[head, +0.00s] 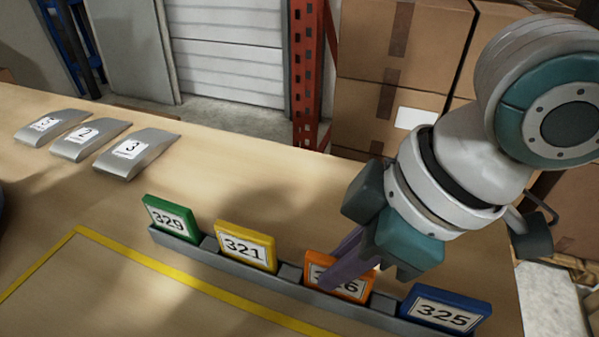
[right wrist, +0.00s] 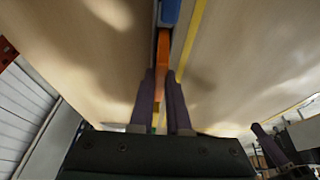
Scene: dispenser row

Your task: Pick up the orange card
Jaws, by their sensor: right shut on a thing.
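The orange card (head: 341,277) stands in a slot of the grey rack (head: 277,285), between the yellow card (head: 246,245) and the blue card (head: 446,308). Its number is partly hidden by my finger. My right gripper (head: 335,277) comes down from the upper right and is shut on the orange card. In the right wrist view the orange card (right wrist: 163,52) shows as a narrow strip in line with the two fingers (right wrist: 162,88) of my right gripper.
A green card (head: 171,218) stands at the rack's left end. Several grey wedge-shaped dispensers (head: 137,155) with number labels sit at the back left of the table. Yellow tape (head: 180,278) marks an area in front of the rack. Cardboard boxes stand behind the table.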

